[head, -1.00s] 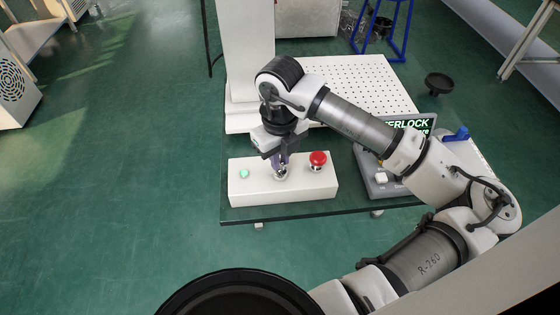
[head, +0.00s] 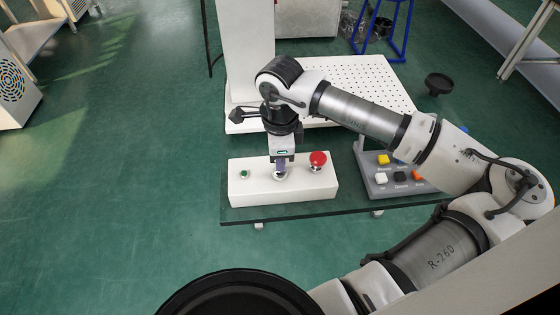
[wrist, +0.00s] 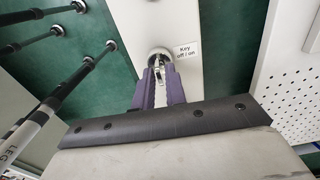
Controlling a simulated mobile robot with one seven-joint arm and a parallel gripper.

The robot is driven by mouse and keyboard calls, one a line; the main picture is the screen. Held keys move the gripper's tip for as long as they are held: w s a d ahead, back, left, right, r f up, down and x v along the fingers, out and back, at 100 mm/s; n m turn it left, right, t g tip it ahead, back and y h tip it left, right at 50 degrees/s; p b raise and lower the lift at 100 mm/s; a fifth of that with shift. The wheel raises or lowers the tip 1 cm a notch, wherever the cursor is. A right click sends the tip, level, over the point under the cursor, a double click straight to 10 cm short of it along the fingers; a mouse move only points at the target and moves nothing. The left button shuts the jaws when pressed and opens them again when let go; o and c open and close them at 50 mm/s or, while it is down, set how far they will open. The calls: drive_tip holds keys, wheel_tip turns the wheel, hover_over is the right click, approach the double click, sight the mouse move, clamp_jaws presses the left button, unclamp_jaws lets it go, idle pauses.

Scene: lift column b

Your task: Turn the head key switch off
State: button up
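The key switch is a silver round lock on the white control box (head: 305,187), between a green lamp and a red button. It shows in the wrist view as a metal ring (wrist: 160,56) with a small key, beside a label (wrist: 187,52) reading "Key off / on". My gripper (head: 280,170) points down at the switch. In the wrist view its purple fingers (wrist: 160,74) stand close on either side of the key and appear shut on it. The fingers partly hide the key. The green lamp (head: 244,174) looks dark.
The red mushroom button (head: 318,160) is close to the right of my gripper. A grey panel with coloured buttons (head: 392,180) stands further right, partly under my arm. A white perforated plate (head: 350,85) and column (head: 247,50) are behind.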

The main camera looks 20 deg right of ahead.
drive_tip(key=shift+o, duration=1.2)
drive_tip(key=shift+r+p, duration=1.2)
drive_tip(key=shift+r, duration=2.35)
